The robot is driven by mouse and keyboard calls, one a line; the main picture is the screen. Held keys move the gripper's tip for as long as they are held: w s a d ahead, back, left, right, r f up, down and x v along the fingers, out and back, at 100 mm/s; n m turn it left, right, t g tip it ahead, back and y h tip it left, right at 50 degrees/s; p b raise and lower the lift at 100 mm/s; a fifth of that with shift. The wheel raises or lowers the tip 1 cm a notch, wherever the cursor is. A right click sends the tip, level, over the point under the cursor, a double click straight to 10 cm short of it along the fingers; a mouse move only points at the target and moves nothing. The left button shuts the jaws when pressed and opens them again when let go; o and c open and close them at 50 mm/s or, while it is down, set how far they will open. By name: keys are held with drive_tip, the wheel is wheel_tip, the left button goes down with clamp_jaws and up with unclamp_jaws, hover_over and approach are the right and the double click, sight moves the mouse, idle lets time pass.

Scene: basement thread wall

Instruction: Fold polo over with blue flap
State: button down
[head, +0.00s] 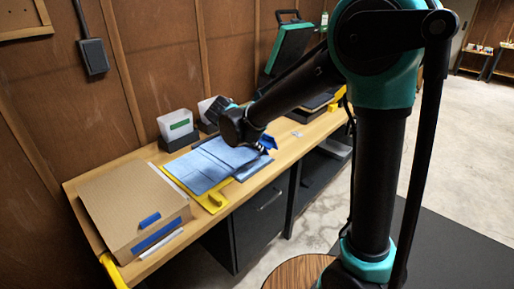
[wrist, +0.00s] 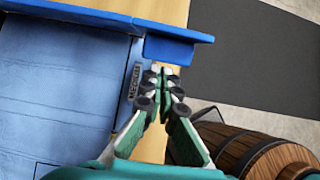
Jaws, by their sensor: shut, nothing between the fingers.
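The light blue polo (head: 205,165) lies flat on the folding board on the bench, and its cloth fills the left of the wrist view (wrist: 55,85). The blue flap (head: 268,141) is at the right end of the board. In the wrist view it shows as a blue bar along the top with a tab (wrist: 182,51) hanging over the bench edge. My gripper (wrist: 160,76) is shut and empty, with its fingertips just below the tab, beside a small lettered label (wrist: 133,82). I cannot tell whether they touch. In the head view my arm partly hides the flap.
A yellow board part (head: 214,203) sticks out at the bench's front edge. A cardboard box (head: 130,205) stands at the left end, and a white card holder (head: 176,127) at the back. A wooden barrel (wrist: 260,150) stands below, right of my gripper. Dark cabinets are under the bench.

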drive_tip(key=shift+w+d+r, duration=0.1)
drive_tip(key=shift+w+d+r+g+y, duration=0.4)
drive_tip(key=shift+w+r+g, duration=0.1)
drive_tip(key=w+d+g+y, duration=0.45)
drive_tip(key=w+d, duration=0.75)
drive_tip(key=w, duration=0.3)
drive_tip(key=shift+g+h, duration=0.25)
drive_tip(key=shift+g, duration=0.1)
drive_tip(key=w+d+f, duration=0.1)
drive_tip(key=f, duration=0.1)
drive_tip(key=w+d+f, duration=0.1)
drive_tip(key=w+f, duration=0.1)
drive_tip(key=w+d+f, duration=0.1)
drive_tip(key=f, duration=0.1)
drive_tip(key=shift+w, duration=0.25)
drive_tip(key=shift+w+d+f, duration=0.25)
drive_tip(key=shift+d+f, duration=0.05)
drive_tip(key=shift+f, duration=0.35)
drive_tip(key=shift+w+d+f+g+y, duration=0.1)
drive_tip(key=shift+w+f+g+y, duration=0.05)
drive_tip(key=shift+f+g+y, duration=0.5)
drive_tip(key=shift+f, duration=0.1)
